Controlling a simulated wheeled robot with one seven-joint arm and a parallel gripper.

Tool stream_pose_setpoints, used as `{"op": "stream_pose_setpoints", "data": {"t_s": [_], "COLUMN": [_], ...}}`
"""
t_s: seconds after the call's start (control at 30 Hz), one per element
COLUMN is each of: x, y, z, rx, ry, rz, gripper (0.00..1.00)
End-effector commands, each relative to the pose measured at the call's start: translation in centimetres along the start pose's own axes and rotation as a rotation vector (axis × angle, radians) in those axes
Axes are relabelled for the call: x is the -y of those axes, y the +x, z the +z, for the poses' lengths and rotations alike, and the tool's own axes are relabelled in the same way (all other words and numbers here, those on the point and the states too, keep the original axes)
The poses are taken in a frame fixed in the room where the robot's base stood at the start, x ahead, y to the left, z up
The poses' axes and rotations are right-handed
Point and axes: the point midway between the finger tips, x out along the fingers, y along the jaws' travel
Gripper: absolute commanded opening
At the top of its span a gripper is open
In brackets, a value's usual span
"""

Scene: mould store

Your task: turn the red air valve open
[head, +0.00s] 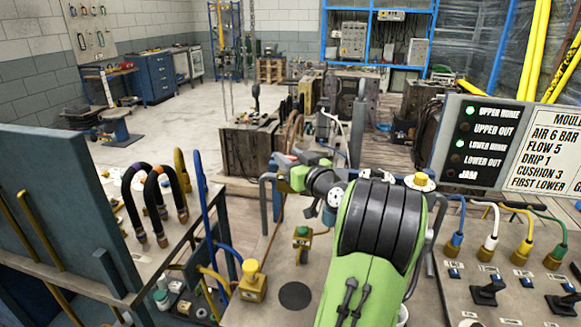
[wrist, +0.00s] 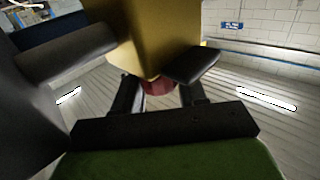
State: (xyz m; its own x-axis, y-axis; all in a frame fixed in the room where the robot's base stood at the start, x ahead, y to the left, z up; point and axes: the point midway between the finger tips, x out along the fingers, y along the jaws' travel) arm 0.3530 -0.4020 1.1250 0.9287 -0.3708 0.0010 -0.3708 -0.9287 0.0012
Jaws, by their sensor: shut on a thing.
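In the wrist view, my gripper (wrist: 157,80) is shut with a dark red part (wrist: 159,89) between its black fingers. This red part looks like the handle of the air valve. Only a small patch of it shows, and the fingers hide the rest, so I cannot tell how far it is turned. A brass-coloured block (wrist: 160,35) sits right against the red part and fills the top middle of the wrist view. In the head view, my green and black arm reaches forward over the bench, and I cannot make out the jaws or the red valve there.
A panel with lamps (head: 487,143) stands at the right, above hose fittings and black levers (head: 488,291). At the left are a blue-grey plate (head: 60,205) and black hoses (head: 155,205). A yellow-topped brass fitting (head: 252,282) stands left of my arm.

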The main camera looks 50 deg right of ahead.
Motion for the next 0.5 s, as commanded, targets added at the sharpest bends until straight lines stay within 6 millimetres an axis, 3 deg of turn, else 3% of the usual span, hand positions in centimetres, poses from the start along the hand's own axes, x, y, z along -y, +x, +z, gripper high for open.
{"op": "stream_pose_setpoints", "data": {"t_s": [0.47, 0.5], "x": [0.01, 0.01], "y": [0.01, 0.01], "z": [0.07, 0.07], "rx": [0.003, 0.003], "ry": [0.003, 0.003], "rz": [-0.018, -0.018], "gripper": [0.11, 0.44]}}
